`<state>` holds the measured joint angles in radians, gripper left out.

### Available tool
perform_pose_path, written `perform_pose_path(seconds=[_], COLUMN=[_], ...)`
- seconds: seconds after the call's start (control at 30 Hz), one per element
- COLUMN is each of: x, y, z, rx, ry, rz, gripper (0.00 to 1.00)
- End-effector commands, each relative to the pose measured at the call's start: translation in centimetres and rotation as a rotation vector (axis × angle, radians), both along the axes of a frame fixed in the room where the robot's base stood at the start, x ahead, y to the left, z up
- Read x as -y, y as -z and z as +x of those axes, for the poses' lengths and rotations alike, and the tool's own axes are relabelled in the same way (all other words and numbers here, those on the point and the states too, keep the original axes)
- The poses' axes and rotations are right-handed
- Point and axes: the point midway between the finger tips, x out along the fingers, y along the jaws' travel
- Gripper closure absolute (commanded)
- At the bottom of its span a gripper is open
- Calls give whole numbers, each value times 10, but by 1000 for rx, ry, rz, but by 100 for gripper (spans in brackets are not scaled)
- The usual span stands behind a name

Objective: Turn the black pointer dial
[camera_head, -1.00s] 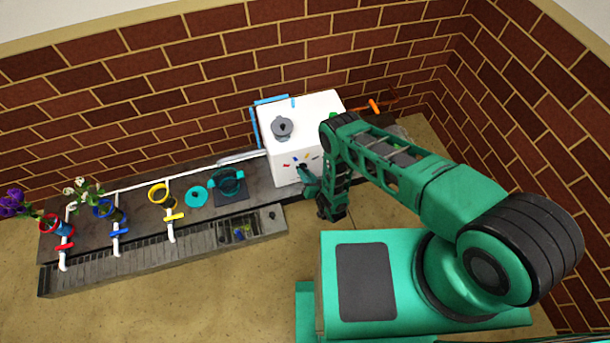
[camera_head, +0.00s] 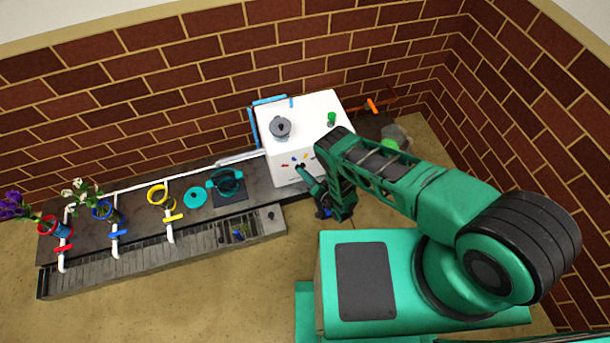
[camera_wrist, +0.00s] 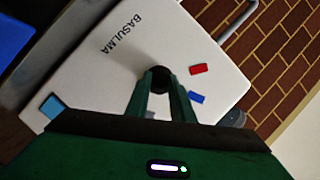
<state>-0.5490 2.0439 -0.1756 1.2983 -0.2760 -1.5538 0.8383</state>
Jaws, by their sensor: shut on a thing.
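The black pointer dial (camera_wrist: 159,76) is on the front face of the white box (camera_head: 310,110), with colored marks around it. In the wrist view, my gripper (camera_wrist: 160,84) has its two green fingers closed on either side of the dial. The fingers cover part of the dial, so which way its pointer faces cannot be told. A red mark (camera_wrist: 198,69) and a blue mark (camera_wrist: 196,97) lie right of the dial there, and a light blue mark (camera_wrist: 53,106) lies to the left. In the head view, my gripper (camera_head: 302,169) reaches the box's front face.
A grey round knob or lid (camera_head: 281,127) and a green knob (camera_head: 331,119) are on top of the box. An orange handle (camera_head: 371,105) is to its right. Left along the counter are a teal pot (camera_head: 230,182), colored valves and flower pots.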

Motion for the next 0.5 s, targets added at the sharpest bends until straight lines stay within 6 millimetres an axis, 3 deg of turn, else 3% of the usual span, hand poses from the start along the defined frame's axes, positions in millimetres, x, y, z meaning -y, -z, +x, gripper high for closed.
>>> perform_pose_path(seconds=[0.23,0.27,0.3,0.5], x=[5,5,5,3], y=[1,2,1,1], z=[0,0,0,0], rx=[-1,0,0,0], ry=[3,3,3,2], rz=[-6,-7,-7,-5], gripper=[100,72,62,60])
